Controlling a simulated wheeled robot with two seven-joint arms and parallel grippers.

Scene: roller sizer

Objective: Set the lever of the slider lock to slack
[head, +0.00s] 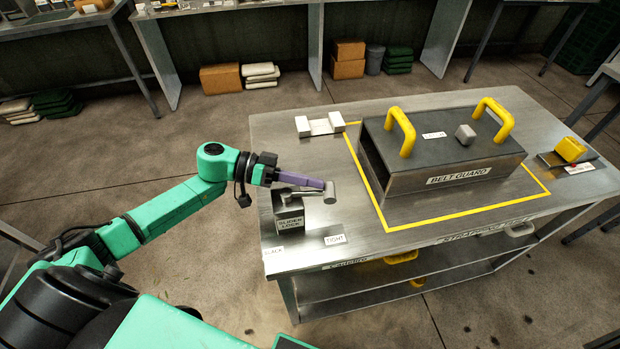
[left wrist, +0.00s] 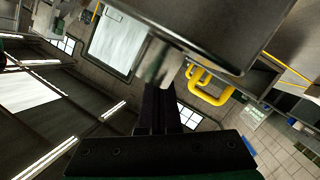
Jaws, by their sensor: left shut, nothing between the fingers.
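The slider lock (head: 289,217) is a small grey metal block with a label, near the left front corner of the steel table. Its lever (head: 308,194) extends to the right from the block's top and ends in a grey cylindrical knob (head: 330,192). A SLACK label (head: 273,251) lies front left of the block, and a TIGHT label (head: 335,240) front right. My left gripper (head: 324,184) is shut and empty, its purple fingers just behind the lever with the tips by the knob; contact is unclear. The dark fingers also show in the left wrist view (left wrist: 160,96).
The steel table (head: 410,238) carries a belt guard (head: 458,168) with two yellow handles inside a yellow outline. A yellow-topped device (head: 570,150) stands at the right edge. The table around the labels is clear.

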